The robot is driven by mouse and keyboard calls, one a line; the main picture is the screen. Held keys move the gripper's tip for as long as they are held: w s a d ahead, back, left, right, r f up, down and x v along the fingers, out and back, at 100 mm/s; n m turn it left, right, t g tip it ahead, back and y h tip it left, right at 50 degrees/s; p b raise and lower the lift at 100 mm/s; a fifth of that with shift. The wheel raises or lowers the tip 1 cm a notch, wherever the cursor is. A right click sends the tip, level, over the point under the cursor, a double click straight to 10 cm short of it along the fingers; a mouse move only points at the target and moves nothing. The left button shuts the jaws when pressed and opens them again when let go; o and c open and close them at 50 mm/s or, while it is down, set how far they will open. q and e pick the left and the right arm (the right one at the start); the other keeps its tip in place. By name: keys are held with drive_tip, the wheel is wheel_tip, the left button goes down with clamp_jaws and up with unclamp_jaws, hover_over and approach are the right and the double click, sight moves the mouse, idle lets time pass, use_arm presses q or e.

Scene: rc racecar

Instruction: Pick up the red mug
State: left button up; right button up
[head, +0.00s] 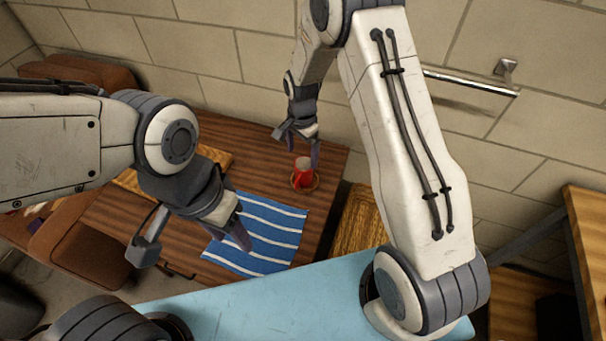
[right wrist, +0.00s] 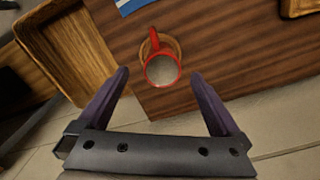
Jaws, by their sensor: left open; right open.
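The red mug (head: 303,176) stands upright on a round wooden coaster (head: 293,186) near the far right corner of the wooden table. In the right wrist view, the mug (right wrist: 162,69) shows its red rim, pale inside and a handle pointing up in the picture. My right gripper (head: 302,152) is open and empty above the mug. In the right wrist view, the mug lies between and slightly beyond the fingertips, with no contact visible. My left gripper (head: 238,228) is open and empty over the left edge of the striped cloth; its fingers are partly hidden.
A blue and white striped cloth (head: 262,235) lies on the wooden table (head: 240,150), left of the mug. A wooden tray-like object (right wrist: 80,55) is left in the right wrist view. A tiled wall with a metal bar (head: 470,82) stands behind. A light blue surface (head: 260,312) is in front.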

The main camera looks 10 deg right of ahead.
sight(303, 172)
drive_tip(key=f, duration=0.5)
drive_tip(key=shift+d+f, duration=0.25)
drive_tip(key=shift+f, duration=0.1)
drive_tip(key=shift+w+f+p, duration=0.25)
drive_tip(key=shift+f+p, duration=0.05)
drive_tip(key=shift+f, duration=1.05)
drive_tip(key=shift+w+f+p, duration=0.2)
drive_tip(key=shift+f+p, duration=0.05)
drive_tip(key=shift+f, duration=1.05)
clamp_jaws()
drive_tip(key=shift+r, duration=0.15)
